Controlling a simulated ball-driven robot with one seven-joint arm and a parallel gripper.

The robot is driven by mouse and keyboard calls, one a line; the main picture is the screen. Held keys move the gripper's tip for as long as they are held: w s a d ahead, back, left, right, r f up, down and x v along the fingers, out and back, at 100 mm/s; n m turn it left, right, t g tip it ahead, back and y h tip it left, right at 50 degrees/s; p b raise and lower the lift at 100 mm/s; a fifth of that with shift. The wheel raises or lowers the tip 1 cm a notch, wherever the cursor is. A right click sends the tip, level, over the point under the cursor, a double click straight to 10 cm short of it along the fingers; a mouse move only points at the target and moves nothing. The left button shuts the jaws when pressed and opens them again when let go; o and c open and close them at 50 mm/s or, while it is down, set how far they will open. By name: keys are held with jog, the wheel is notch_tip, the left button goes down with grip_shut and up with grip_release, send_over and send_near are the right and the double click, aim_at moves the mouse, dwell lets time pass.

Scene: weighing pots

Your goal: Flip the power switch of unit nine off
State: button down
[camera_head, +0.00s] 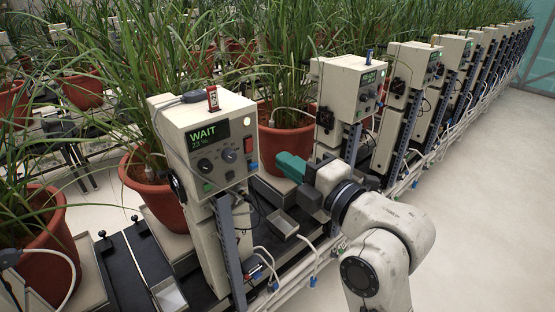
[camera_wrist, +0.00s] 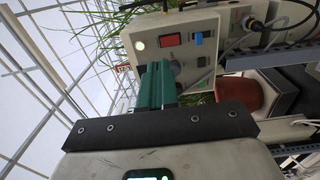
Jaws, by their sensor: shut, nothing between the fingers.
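The near cream control box (camera_head: 218,140) has a lit display reading WAIT and 23 %, dark knobs, a pale round button and a red rocker switch (camera_head: 248,145) at the right of its face. No unit number is readable. My gripper (camera_head: 280,163) has teal fingers, shut and empty, pointing left toward this box, to the right of and lower than the switch, apart from it. In the wrist view the box face (camera_wrist: 205,65) is ahead, with the red switch (camera_wrist: 170,39) just beyond the fingertips (camera_wrist: 157,66). The fingers hide part of the face. The switch's position cannot be told.
A blue clip (camera_head: 253,167) sits below the switch. A red tag (camera_head: 212,98) stands on the box. Potted plants (camera_head: 155,180) flank it, and a second box (camera_head: 345,90) stands behind my gripper. Cables hang below. The floor (camera_head: 480,200) at right is clear.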

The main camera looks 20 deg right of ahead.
jog(key=p+v, duration=0.1)
jog(key=v, duration=0.4)
jog(key=shift+s+d+r, duration=0.1)
